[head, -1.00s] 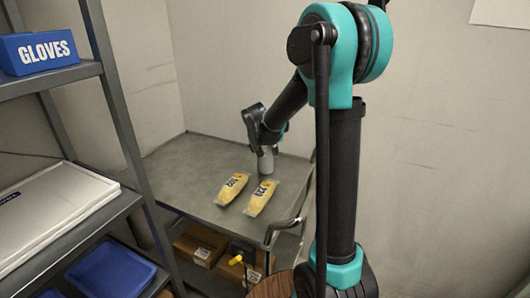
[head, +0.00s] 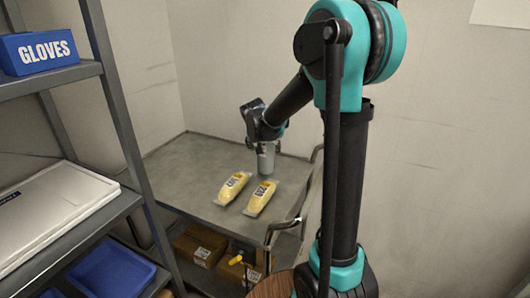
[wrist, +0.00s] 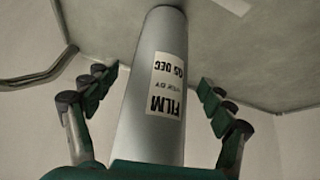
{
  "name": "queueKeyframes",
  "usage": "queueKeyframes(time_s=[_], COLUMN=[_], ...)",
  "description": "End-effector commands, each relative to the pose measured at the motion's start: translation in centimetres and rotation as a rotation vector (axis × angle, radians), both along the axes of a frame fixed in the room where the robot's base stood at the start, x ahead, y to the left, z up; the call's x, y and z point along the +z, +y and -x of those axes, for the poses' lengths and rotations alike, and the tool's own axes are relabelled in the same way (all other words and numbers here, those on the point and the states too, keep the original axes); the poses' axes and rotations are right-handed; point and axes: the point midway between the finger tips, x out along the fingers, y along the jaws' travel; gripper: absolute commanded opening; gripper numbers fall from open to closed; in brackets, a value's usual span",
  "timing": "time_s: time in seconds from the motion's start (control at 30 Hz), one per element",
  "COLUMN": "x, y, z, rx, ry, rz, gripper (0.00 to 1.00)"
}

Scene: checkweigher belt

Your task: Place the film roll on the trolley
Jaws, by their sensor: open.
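The film roll (head: 266,160) is a grey cylinder standing upright on the top of the trolley (head: 190,165), behind two yellow packs. In the wrist view the film roll (wrist: 150,90) shows a white label reading FILM. My gripper (head: 264,138) is at the upper part of the roll. In the wrist view my gripper (wrist: 155,95) is open, with one finger on each side of the roll and a visible gap to each. The roll's far end meets the grey trolley surface in the wrist view.
Two yellow packs (head: 233,187) and (head: 260,198) lie on the trolley in front of the roll. The trolley's handle (head: 285,225) is at its right. Cardboard boxes (head: 200,245) sit on its lower shelf. A shelf rack with a blue gloves box (head: 38,52) stands left. The trolley's left part is clear.

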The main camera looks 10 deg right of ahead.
Motion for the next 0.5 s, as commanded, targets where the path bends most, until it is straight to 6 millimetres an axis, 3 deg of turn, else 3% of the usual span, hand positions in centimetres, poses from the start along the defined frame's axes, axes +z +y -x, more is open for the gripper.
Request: queueKeyframes(time_s=[0.3, 0.5], x=[5.1, 7.4], y=[1.3, 1.9], z=[3.1, 4.4], rx=[0.002, 0.002], ry=[0.000, 0.000], rz=[0.000, 0.001], gripper=[0.83, 0.83])
